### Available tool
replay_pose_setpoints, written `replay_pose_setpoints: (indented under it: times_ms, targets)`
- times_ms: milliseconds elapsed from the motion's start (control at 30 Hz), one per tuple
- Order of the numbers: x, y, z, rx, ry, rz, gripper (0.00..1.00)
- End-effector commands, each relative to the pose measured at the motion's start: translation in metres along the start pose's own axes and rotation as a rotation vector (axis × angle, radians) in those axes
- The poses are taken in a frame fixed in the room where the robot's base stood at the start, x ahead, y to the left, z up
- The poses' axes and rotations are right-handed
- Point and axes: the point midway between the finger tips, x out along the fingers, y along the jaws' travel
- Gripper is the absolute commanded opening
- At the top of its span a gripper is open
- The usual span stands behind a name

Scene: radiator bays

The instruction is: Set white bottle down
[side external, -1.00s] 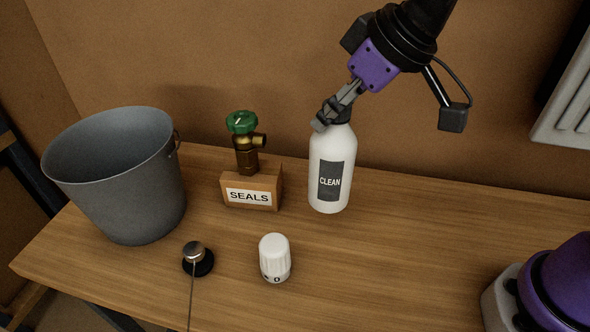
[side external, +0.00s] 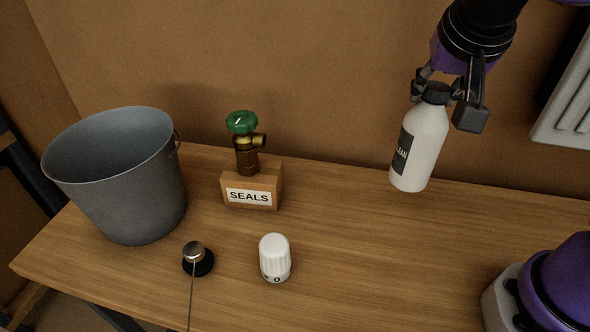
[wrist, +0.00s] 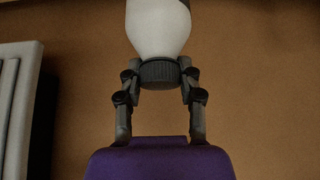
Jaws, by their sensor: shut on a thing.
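The white bottle (side external: 421,150) has a black cap and a dark label whose visible letters end in "EAN". My gripper (side external: 437,92) is shut on the bottle's black cap from above, with a finger on each side. The bottle hangs slightly tilted at the right of the bench, near the back wall. Its base looks a little above the wood, though the exact gap is hard to tell. In the wrist view my gripper (wrist: 159,78) grips the cap, and the white bottle (wrist: 158,25) runs out of the top of the picture.
A grey bucket (side external: 120,190), a wooden "SEALS" block (side external: 250,186) with a green-handled brass valve (side external: 243,140), a white knob (side external: 275,258) and a black-based metal piece (side external: 198,258) stand on the bench (side external: 350,280). A white radiator (side external: 568,105) hangs at right. The bench's middle right is clear.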

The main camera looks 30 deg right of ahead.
Motion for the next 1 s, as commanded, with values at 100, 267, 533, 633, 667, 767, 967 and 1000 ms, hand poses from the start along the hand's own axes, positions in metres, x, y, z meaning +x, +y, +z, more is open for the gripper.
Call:
replay_pose_setpoints:
  times_ms: [100,267,533,633,667,767,967,1000]
  targets:
    - [0.0,0.01,0.0,0.064,0.002,0.04,0.0]
    - [0.017,0.016,0.01,0.09,0.003,0.065,0.0]
    - [0.046,0.016,0.03,0.09,0.001,0.063,0.0]
    - [0.059,0.015,0.037,0.09,0.004,0.064,0.0]
    - [0.062,0.015,0.039,0.09,0.002,0.064,0.0]
    - [0.067,0.015,0.043,0.091,0.002,0.06,0.0]
    - [0.067,0.015,0.043,0.092,0.002,0.058,0.0]
    - [0.067,0.015,0.043,0.092,0.002,0.058,0.0]
